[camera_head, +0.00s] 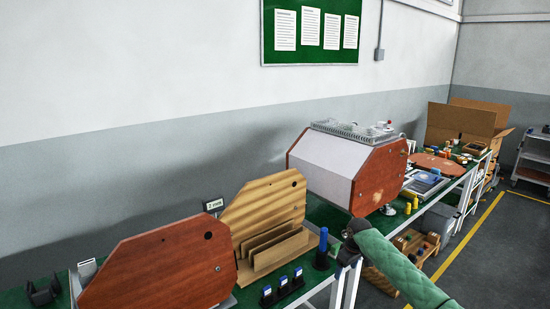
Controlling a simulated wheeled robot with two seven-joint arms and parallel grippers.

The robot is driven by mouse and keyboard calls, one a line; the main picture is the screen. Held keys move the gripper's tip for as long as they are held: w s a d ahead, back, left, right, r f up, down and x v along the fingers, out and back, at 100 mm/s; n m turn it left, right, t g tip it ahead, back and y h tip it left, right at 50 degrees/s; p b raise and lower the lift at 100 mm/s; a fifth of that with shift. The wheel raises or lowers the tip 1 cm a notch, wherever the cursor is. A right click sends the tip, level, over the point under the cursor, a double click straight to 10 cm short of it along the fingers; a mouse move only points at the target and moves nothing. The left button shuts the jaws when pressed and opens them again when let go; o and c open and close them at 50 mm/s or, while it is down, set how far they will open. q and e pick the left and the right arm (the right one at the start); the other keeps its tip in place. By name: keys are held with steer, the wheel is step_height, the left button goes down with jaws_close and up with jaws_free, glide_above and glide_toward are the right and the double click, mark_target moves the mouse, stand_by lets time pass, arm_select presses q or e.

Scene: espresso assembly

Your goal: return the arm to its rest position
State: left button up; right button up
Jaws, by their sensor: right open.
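My right arm, in a green quilted sleeve, comes in from the lower right of the head view. Its dark gripper (348,253) is at the bench's front edge, right of a dark blue cylinder (322,250). The gripper is open; its fingers are small and partly hidden by the arm, and I see nothing held in it. My left gripper is not in view.
A white machine body with reddish wooden end panels (382,178) stands on the green-topped bench behind the gripper. Wooden panels in a rack (265,212) and a loose reddish panel (160,268) stand left.

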steer(key=s+a+f+m, duration=0.1)
steer(key=s+a+f, duration=0.2)
steer(key=s+f, duration=0.75)
steer(key=s+a+f+m, duration=0.15)
steer(key=s+f, duration=0.55)
steer(key=f, duration=0.7)
steer(key=s+a+f, duration=0.3)
steer(key=s+f, duration=0.6)
steer(key=f, duration=0.3)
arm_select(q)
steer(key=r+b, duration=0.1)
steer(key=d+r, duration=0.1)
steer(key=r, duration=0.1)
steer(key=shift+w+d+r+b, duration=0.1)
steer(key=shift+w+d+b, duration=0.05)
steer(key=shift+b, duration=0.2)
arm_select(e)
steer(key=s+f, duration=0.5)
steer(key=s, duration=0.7)
steer(key=s+f+m, duration=0.1)
steer(key=s+f, duration=0.5)
steer(key=s, duration=0.7)
steer(key=s+f+m, duration=0.1)
steer(key=s+f, duration=0.5)
steer(key=s, duration=0.7)
steer(key=shift+s+h, duration=0.2)
steer(key=shift+h, duration=0.2)
steer(key=shift+m, duration=0.25)
